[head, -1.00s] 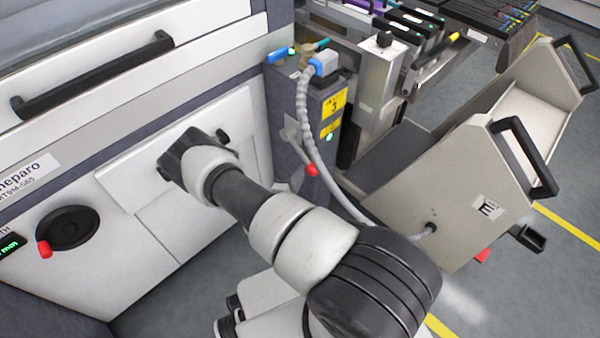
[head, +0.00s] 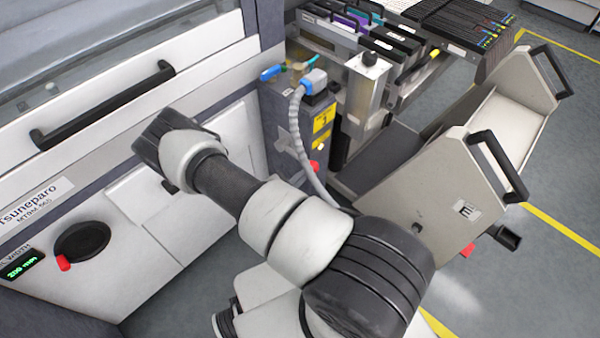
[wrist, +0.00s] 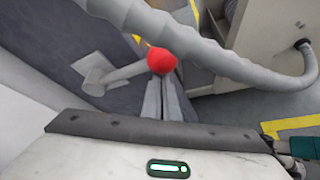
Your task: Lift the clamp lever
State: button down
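The clamp lever is a pale grey arm (wrist: 127,73) with a red ball knob (wrist: 162,61), on a square plate on the grey docking post. Its red knob also shows in the head view (head: 314,166), low on the post's side. In the wrist view the arm sticks out to the right, slightly raised toward the knob. My gripper (wrist: 165,84) has its two grey fingers side by side, almost no gap between them, with tips just below the knob in the picture. I cannot tell whether they touch it. In the head view my fingers are hidden.
A ribbed grey hose (head: 302,135) loops from the post (head: 287,125) close above the knob in the wrist view. A beige trolley (head: 440,195) with black handles stands at right. The white machine (head: 120,190) fills the left. Open floor (head: 550,285) lies at lower right.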

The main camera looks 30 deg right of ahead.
jog(key=r+n+g+p, duration=0.1)
jog(key=r, duration=0.1)
jog(key=r+n+p, duration=0.1)
jog(key=r, duration=0.2)
jog(key=w+r+n+g, duration=0.1)
jog(key=r, duration=0.1)
jog(key=shift+a+r+g+p, duration=0.1)
jog(key=shift+r+g+p, duration=0.05)
jog(key=shift+g+p, duration=0.2)
jog(key=shift+w+a+r+p, duration=0.2)
jog(key=shift+w+r, duration=0.2)
jog(key=shift+r, duration=0.25)
jog(key=shift+w+a+r+p, duration=0.1)
jog(key=shift+w+r+p, duration=0.1)
jog(key=shift+w+r, duration=0.3)
jog(key=shift+w+r, duration=0.2)
jog(key=shift+r, duration=0.15)
jog(key=b, duration=0.3)
send_near(301, 158)
jog(key=v, duration=0.4)
jog(key=shift+r, duration=0.25)
